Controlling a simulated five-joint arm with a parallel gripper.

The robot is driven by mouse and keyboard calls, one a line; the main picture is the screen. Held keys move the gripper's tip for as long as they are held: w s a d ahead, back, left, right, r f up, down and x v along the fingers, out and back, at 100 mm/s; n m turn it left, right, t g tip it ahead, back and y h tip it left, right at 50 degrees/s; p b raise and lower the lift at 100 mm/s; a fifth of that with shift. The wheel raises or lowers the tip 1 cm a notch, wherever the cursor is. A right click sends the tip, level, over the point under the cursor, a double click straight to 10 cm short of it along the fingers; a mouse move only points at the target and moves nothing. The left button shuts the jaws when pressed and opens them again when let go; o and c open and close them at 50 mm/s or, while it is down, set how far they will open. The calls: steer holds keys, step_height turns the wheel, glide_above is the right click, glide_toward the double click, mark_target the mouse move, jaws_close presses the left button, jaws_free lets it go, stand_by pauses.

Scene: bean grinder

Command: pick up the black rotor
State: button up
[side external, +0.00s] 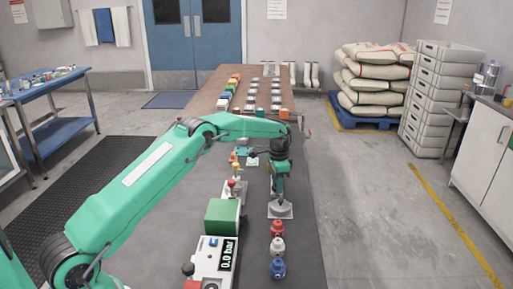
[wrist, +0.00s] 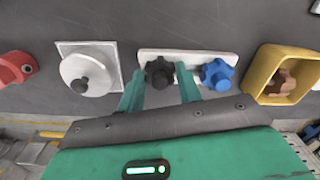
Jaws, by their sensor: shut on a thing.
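The black rotor (wrist: 159,72) is a small lobed knob at the left end of a white plate (wrist: 189,58) in the wrist view. A blue rotor (wrist: 217,74) of like shape is at the plate's right end. My gripper (wrist: 163,80) has one green finger on each side of the black rotor and is shut on it. Whether the rotor is clear of the plate cannot be told. In the side view my gripper (side external: 280,191) points down just behind a pale square plate (side external: 281,211); the black rotor cannot be made out there.
The square plate with a silver dome and black knob (wrist: 84,85) is left of the rotor plate. A yellow frame (wrist: 262,72) is at its right. Red, white and blue pieces (side external: 277,246) stand nearer the camera. A green box (side external: 222,216) and gauge unit (side external: 216,259) are at the left.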

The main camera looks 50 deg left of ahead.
steer(key=shift+r, duration=0.15)
steer(key=shift+r, duration=0.55)
step_height(320, 180, up, 3)
steer(key=shift+f, duration=0.1)
steer(key=s+d+r, duration=0.4)
steer(key=d+r, duration=0.3)
steer(key=d, duration=0.3)
steer(key=shift+s+d, duration=0.15)
steer(key=shift+d, duration=0.25)
steer(key=shift+f, duration=0.1)
steer(key=s+a+f+n, duration=0.1)
steer(key=s+a+n, duration=0.1)
steer(key=a, duration=0.5)
steer(key=s+a+f+n, duration=0.1)
steer(key=s+a+n, duration=0.1)
steer(key=a, duration=0.5)
steer(key=s+a+f+n, duration=0.1)
steer(key=s+a+n, duration=0.1)
steer(key=a, duration=0.5)
steer(key=shift+s+f, duration=0.25)
steer(key=shift+s, duration=0.1)
steer(key=shift+f, duration=0.15)
